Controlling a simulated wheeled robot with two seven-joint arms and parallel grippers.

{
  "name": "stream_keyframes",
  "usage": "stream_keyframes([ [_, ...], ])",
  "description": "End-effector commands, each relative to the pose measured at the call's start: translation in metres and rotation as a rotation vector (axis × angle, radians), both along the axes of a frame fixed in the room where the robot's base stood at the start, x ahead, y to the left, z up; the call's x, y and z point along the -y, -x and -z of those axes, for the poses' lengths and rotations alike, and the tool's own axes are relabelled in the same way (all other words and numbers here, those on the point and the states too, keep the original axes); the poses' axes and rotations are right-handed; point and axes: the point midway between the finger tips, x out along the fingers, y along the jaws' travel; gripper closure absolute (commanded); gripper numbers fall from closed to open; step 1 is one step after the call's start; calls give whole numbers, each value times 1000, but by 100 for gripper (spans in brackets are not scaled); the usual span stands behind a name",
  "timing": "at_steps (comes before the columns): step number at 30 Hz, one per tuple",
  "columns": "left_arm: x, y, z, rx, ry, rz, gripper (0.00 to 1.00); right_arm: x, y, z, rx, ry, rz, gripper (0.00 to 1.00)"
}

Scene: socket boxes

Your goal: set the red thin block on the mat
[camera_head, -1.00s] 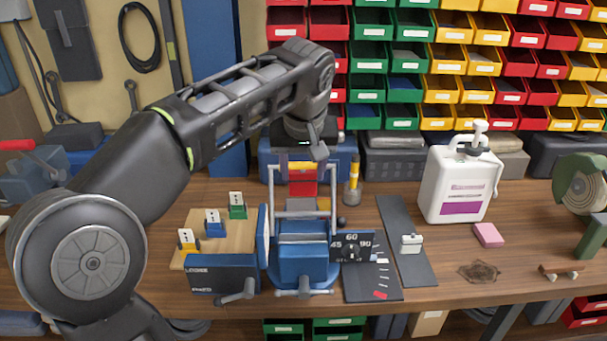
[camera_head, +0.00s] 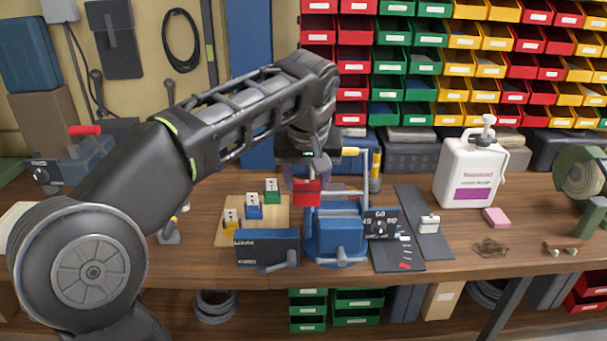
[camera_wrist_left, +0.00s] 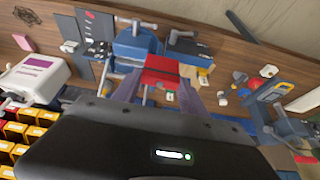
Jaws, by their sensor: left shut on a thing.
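The red thin block (camera_head: 306,193) is between the fingers of my left gripper (camera_head: 306,181), which is shut on it. In the left wrist view the red block (camera_wrist_left: 160,72) shows between the two finger tips, with a dark line across it. The gripper holds it above the bench, beside the upright metal frame of the blue vise (camera_head: 335,240). A dark grey strip that looks like a mat (camera_head: 423,232) lies right of the vise, with a small white piece on it; I cannot tell for sure that it is the task's mat. My right gripper is not in view.
A wooden board (camera_head: 280,222) with yellow, blue and green socket boxes lies left of the vise. A dial plate (camera_head: 381,224) stands by the vise. A white jug (camera_head: 468,175) and pink block (camera_head: 497,217) are further right. Bench at the right front is partly clear.

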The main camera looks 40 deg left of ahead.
Motion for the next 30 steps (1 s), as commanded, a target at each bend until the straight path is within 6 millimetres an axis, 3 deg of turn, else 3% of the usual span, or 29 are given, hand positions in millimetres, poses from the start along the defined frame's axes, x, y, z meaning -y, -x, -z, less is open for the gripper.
stream_keyframes([
  [11,46,-11,69,-3,-1,175,92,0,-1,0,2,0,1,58],
  [24,136,-35,204,-4,1,518,92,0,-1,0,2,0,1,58],
  [30,166,-44,250,-2,-1,638,92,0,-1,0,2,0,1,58],
])
